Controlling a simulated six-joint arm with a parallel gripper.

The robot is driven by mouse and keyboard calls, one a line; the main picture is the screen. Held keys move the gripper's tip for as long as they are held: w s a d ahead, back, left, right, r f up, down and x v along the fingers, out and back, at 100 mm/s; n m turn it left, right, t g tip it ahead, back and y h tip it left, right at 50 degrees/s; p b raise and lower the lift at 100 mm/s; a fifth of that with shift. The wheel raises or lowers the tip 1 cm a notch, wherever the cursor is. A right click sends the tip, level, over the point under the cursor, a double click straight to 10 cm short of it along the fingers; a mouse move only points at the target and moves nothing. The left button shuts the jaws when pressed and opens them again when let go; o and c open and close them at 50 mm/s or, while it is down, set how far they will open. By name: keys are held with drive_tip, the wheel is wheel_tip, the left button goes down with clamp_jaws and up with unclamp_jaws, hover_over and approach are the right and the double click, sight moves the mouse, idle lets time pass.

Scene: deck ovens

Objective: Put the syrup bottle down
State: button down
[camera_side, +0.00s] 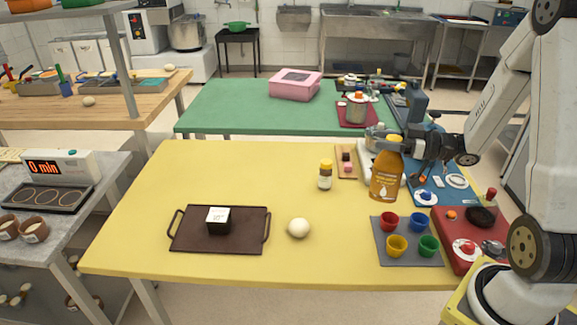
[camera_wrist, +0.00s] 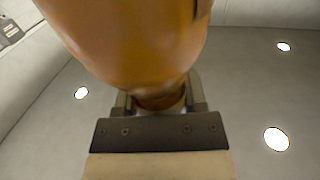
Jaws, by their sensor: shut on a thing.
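The syrup bottle (camera_side: 385,175) is amber-orange with a pale label and a yellow cap. It looks upright and appears held above the right part of the yellow table (camera_side: 250,180). My gripper (camera_side: 402,147) is shut on the bottle near its neck, coming from the right. In the wrist view the bottle (camera_wrist: 135,45) fills the upper middle, with my gripper (camera_wrist: 158,103) around its narrow part. The wrist view shows no table surface. The far side of the bottle is hidden.
A grey mat (camera_side: 408,257) with red, blue, yellow and green cups is below the bottle. A small yellow-capped jar (camera_side: 325,175), a white ball (camera_side: 298,228) and a dark tray (camera_side: 245,243) with a black-and-white block (camera_side: 218,220) stand to the left. The table's left and middle are mostly clear.

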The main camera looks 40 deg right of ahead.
sight(399, 169)
drive_tip(key=shift+m+t+h, duration=0.4)
drive_tip(key=shift+s+d+r, duration=0.1)
drive_tip(key=shift+s, duration=1.05)
drive_tip(key=shift+s+d+r, duration=0.1)
drive_tip(key=shift+s, duration=1.05)
drive_tip(key=w+d+f, duration=0.4)
drive_tip(key=w+f, duration=0.5)
drive_tip(key=w, duration=0.4)
drive_tip(key=shift+d+f, duration=0.2)
drive_tip(key=shift+f, duration=0.1)
drive_tip(key=shift+w+f, duration=0.2)
drive_tip(key=shift+f, duration=1.65)
